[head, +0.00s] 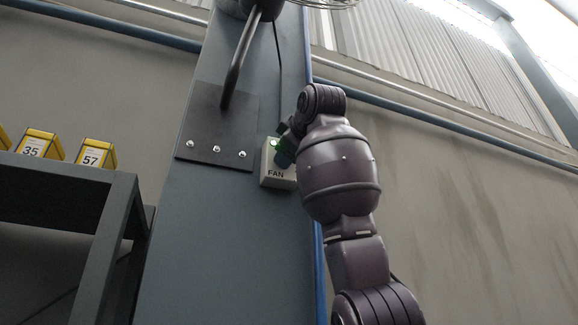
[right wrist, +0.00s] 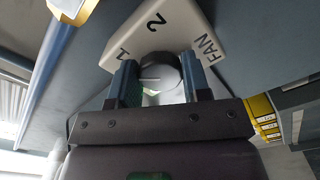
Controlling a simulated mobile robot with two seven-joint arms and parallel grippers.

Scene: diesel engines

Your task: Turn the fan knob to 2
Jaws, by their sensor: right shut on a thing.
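The fan control box (head: 277,178) is pale, marked FAN, and mounted on the grey column. It also shows in the right wrist view (right wrist: 222,80), with the marks 1, 2 and FAN around the knob. The round grey knob (right wrist: 160,69) has a pale line on it; which mark the line points to is hard to tell. My right gripper (right wrist: 159,62) is shut on the knob, one finger on each side. In the head view my right gripper (head: 286,150) is at the box, and my arm hides the knob and the box's right part. My left gripper is not in view.
A dark plate (head: 217,130) with bolts and a bent bracket arm sits on the column, left of the box. A fan cage (head: 325,3) shows at the top. Yellow numbered boxes (head: 96,153) stand on a grey rack (head: 70,172) at the left. A blue pipe runs beside the column.

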